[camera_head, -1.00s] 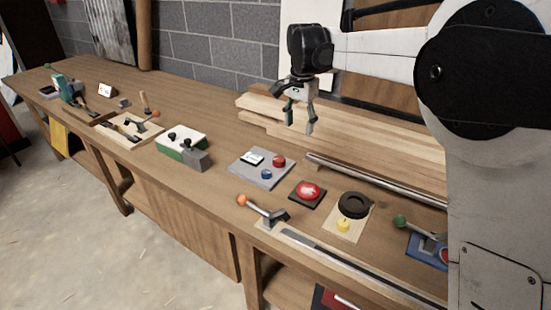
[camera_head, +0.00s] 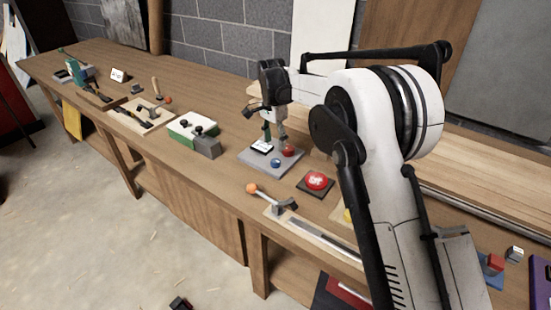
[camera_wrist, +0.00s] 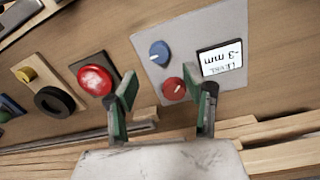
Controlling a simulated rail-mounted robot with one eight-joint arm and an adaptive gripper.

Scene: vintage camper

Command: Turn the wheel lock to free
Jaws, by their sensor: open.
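A black ring-shaped wheel (camera_wrist: 54,101) with a yellow knob (camera_wrist: 27,75) sits on a tan plate, at the left in the wrist view. I cannot tell for certain which part is the wheel lock. In the head view my arm hides the wheel, and only a sliver of the yellow knob (camera_head: 347,215) shows. My gripper (camera_wrist: 168,85) is open and empty, pointing down at the grey panel (camera_head: 256,157). The panel's red knob (camera_wrist: 173,88) appears between the fingers.
A red push button (camera_head: 317,180) stands beside the panel. An orange-knobbed lever (camera_head: 252,188) is at the bench's front edge. A green and white box (camera_head: 194,132) stands left of the panel. Boards (camera_head: 480,180) and a metal rail lie along the back.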

